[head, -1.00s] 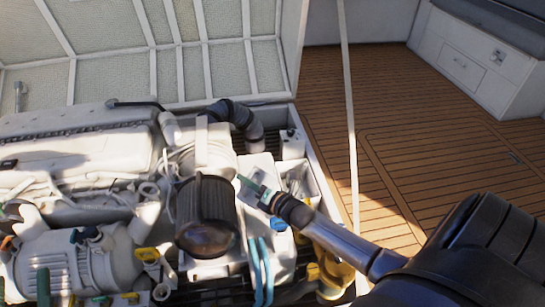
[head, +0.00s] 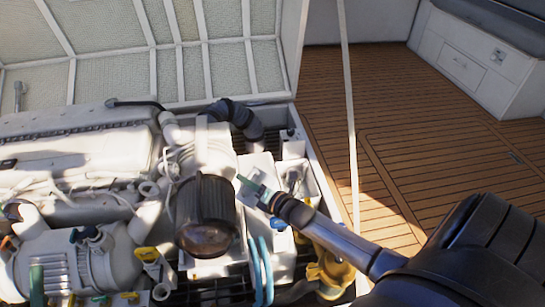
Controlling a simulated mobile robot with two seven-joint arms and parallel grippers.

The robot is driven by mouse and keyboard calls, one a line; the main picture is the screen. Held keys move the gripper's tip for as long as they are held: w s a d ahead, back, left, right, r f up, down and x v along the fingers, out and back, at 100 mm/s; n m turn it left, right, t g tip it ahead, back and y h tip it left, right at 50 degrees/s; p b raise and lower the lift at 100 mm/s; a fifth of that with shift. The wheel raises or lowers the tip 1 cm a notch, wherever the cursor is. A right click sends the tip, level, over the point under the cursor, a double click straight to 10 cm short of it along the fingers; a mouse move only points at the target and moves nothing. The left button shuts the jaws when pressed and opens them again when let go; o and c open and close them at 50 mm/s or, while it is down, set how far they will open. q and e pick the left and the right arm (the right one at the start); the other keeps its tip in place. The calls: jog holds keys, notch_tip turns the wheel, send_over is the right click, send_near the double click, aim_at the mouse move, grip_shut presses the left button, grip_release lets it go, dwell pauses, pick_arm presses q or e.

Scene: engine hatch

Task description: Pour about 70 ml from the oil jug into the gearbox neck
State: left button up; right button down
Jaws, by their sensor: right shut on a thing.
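My right arm comes in from the lower right, and its gripper (head: 252,187) is over the right part of the engine bay, right of a dark ribbed cylinder (head: 205,205). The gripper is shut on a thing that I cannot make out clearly. A green strip shows at the fingertips. A pale boxy shape (head: 257,166) lies just behind them; I cannot tell whether it is the oil jug or touches the gripper. I cannot pick out the gearbox neck for sure among the engine parts. My left gripper is not in view.
The white engine (head: 75,145) and a pale motor-like unit (head: 75,262) fill the left. Blue hoses (head: 262,265) and a yellow part (head: 330,272) are below my right forearm. The raised hatch lid (head: 120,75) stands behind. The wooden deck (head: 420,150) at right is clear.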

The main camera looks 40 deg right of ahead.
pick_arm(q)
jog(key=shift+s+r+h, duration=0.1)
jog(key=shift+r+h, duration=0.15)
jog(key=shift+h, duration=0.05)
pick_arm(e)
jog(key=shift+s+d, duration=0.1)
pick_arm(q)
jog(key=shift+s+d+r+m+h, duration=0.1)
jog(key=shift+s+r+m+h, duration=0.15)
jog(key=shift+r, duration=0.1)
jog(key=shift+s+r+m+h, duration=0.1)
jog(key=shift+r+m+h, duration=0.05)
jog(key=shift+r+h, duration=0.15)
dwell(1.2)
